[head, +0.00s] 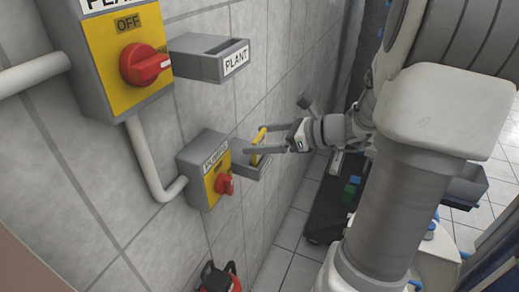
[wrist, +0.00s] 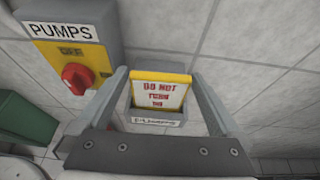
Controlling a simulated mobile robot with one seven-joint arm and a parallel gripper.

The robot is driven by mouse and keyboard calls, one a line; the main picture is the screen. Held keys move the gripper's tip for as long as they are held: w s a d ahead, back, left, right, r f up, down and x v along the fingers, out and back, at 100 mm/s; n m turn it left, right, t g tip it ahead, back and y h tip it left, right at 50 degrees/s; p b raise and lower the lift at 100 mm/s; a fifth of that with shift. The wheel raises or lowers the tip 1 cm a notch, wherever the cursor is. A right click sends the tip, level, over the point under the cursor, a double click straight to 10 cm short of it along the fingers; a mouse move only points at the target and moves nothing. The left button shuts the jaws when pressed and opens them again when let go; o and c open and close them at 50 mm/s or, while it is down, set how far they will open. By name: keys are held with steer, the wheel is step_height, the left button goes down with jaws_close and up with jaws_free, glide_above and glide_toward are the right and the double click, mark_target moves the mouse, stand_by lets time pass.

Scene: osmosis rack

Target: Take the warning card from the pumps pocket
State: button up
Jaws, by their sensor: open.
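The warning card has a yellow edge and a white face with red "DO NOT TURN ON" lettering. In the wrist view the card (wrist: 160,93) stands upright in the grey pumps pocket (wrist: 155,124), its upper part showing above the pocket's label. In the head view the card (head: 259,136) shows as a yellow strip above the pocket (head: 251,170). My gripper (wrist: 159,73) is open, with one finger on each side of the card. A gap shows on the right; on the left the finger looks close, and contact is unclear. The card's lower part is hidden in the pocket.
The pumps switch box (head: 202,172), with a red knob (head: 224,184), is on the wall left of the pocket. The plant pocket (head: 212,60) and plant switch box (head: 105,50) are higher on the left. A green object (wrist: 25,118) shows at the wrist view's left.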

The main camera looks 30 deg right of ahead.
steer(key=shift+w+a+f, duration=0.15)
steer(key=shift+w+a, duration=0.05)
steer(key=shift+w, duration=0.1)
steer(key=shift+c, duration=0.3)
steer(key=c, duration=1)
